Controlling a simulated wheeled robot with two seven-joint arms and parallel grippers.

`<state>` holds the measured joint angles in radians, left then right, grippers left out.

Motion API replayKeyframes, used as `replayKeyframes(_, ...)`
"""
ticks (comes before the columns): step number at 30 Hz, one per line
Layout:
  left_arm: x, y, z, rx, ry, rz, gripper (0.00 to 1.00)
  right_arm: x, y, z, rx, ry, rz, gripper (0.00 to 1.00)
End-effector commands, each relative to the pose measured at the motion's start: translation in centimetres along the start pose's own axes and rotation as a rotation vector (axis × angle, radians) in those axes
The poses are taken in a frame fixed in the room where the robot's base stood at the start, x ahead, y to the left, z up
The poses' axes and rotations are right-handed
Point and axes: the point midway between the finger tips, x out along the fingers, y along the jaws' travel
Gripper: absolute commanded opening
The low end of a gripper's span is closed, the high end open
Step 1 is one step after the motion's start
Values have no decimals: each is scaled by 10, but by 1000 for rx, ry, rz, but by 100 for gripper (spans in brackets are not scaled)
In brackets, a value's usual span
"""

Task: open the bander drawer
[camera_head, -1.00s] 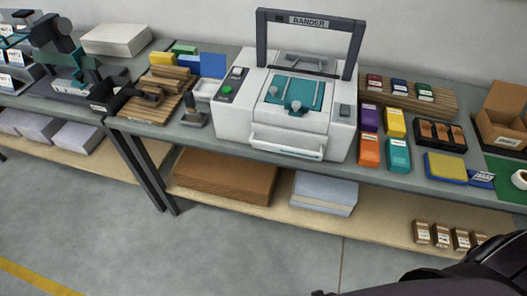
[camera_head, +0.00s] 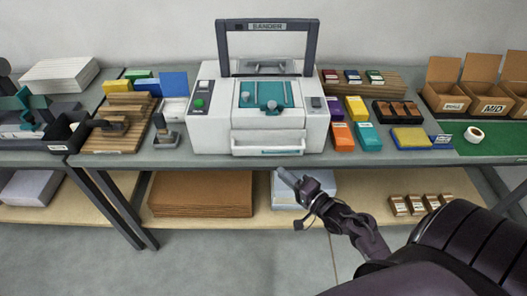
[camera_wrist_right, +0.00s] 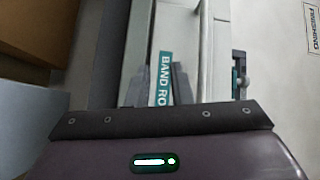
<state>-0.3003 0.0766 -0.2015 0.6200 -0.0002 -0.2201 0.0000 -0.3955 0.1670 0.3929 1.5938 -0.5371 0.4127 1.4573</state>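The bander (camera_head: 308,118) is a white and grey machine with a teal plate and a dark arch marked BANDER, standing on the bench. Its drawer (camera_head: 268,138) is low in the front face, looks closed, and has a pale handle bar with a teal label. My right gripper (camera_head: 288,178) is in front of and below the drawer, apart from it. In the right wrist view its two fingers (camera_wrist_right: 158,85) are spread with nothing between them, and the teal label (camera_wrist_right: 165,78) reading BAND RO shows beyond them. My left gripper is not in view.
The bench's front edge (camera_head: 390,160) runs just below the drawer. Under it, a lower shelf holds a brown cardboard stack (camera_head: 201,193) and a pale stack (camera_head: 320,185). Coloured boxes (camera_head: 357,108) stand right of the bander, and a stamp-like tool (camera_head: 163,132) stands left.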

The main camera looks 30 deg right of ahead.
Motion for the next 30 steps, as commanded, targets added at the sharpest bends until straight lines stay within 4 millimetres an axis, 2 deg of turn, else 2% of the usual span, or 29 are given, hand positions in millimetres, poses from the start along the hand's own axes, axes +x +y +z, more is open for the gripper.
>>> replayKeyframes(1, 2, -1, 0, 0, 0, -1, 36, 0, -20, -8, 30, -3, -52, 20)
replayKeyframes(3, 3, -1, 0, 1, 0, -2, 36, 0, -40, -14, 66, -12, -101, 20)
replayKeyframes(6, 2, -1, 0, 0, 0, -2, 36, 4, -53, -17, 90, -19, -128, 20)
replayKeyframes(19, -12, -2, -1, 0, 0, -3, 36, 66, -61, -16, 92, -19, -128, 20)
replayKeyframes(24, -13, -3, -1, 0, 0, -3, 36, 77, -61, -16, 91, -18, -125, 20)
replayKeyframes(30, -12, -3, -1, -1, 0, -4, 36, 78, -60, -15, 90, -18, -125, 20)
